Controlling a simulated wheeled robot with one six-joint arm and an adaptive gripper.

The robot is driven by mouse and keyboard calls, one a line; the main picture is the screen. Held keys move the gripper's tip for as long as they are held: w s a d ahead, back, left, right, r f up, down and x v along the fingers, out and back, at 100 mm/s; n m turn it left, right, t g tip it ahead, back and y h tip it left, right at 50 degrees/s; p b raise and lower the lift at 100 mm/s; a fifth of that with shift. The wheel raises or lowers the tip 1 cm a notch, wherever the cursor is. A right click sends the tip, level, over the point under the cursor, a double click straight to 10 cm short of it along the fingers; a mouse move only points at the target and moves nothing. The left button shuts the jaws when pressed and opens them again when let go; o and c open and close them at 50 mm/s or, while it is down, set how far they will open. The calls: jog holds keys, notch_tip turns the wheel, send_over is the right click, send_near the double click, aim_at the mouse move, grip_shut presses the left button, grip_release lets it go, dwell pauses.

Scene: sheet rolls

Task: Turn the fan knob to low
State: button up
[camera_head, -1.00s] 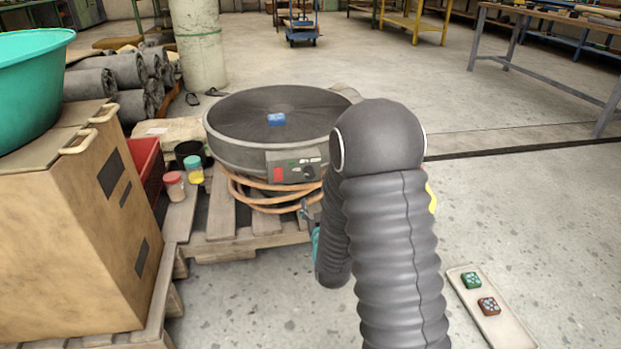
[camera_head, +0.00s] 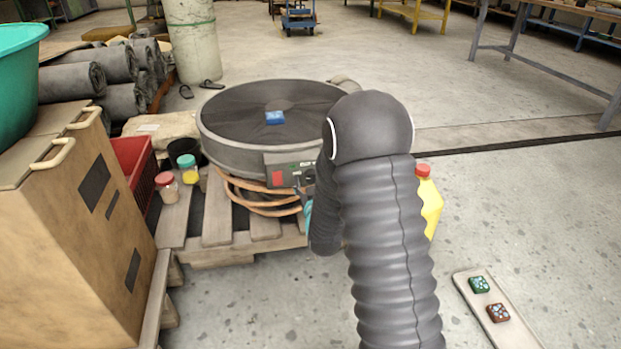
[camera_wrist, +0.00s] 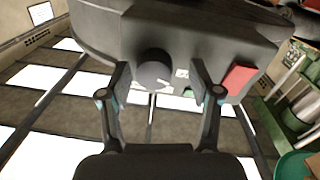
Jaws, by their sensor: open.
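The fan (camera_head: 228,149) is a round grey drum lying flat on a wooden pallet, with a control box (camera_head: 283,162) at its front. The box carries a red switch (camera_head: 278,178) and a dark round knob, mostly hidden behind my arm in the head view. In the wrist view the knob (camera_wrist: 152,68) shows upside down, with the red switch (camera_wrist: 238,78) to its right. My gripper (camera_wrist: 160,76) is open, with one finger on each side of the knob in the picture, the left one closer. I cannot tell whether either finger touches it. The knob's setting is too small to read.
Coiled orange hose (camera_head: 250,197) lies under the fan. Two small jars (camera_head: 167,187) and a red crate (camera_head: 133,164) stand left of it, near a large cardboard box (camera_head: 70,230). A yellow bottle (camera_head: 430,208) stands behind my arm.

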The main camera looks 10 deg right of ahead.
jog(key=shift+d, duration=0.15)
jog(key=shift+d, duration=0.1)
jog(key=shift+c, duration=0.6)
jog(key=c, duration=1)
jog(key=shift+m, duration=0.4)
jog(key=m, duration=0.4)
jog(key=shift+r, duration=0.1)
jog(key=m, duration=0.4)
jog(key=shift+m, duration=0.4)
jog(key=shift+d, duration=0.1)
